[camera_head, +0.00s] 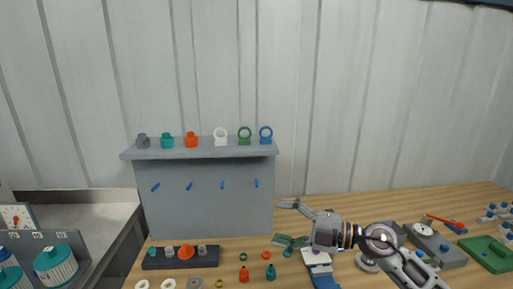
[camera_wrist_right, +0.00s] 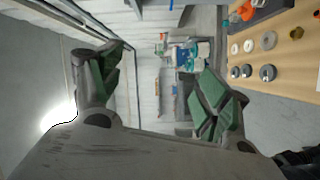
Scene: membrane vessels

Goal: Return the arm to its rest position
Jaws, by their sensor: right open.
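My right gripper (camera_head: 284,222) is open and empty in the head view. It hangs over the wooden table (camera_head: 342,208), right of the grey panel, with its fingers pointing left. In the right wrist view its two green-padded fingers (camera_wrist_right: 155,92) are spread wide with nothing between them. My right arm (camera_head: 388,243) comes in from the lower right. My left gripper is not in view.
A grey panel with a shelf (camera_head: 205,153) carries several small fittings and rings. A dark block with coloured parts (camera_head: 180,257) and loose rings lie before it. A green tray (camera_head: 488,254) is at right. Ribbed teal-capped vessels (camera_head: 55,264) stand at left.

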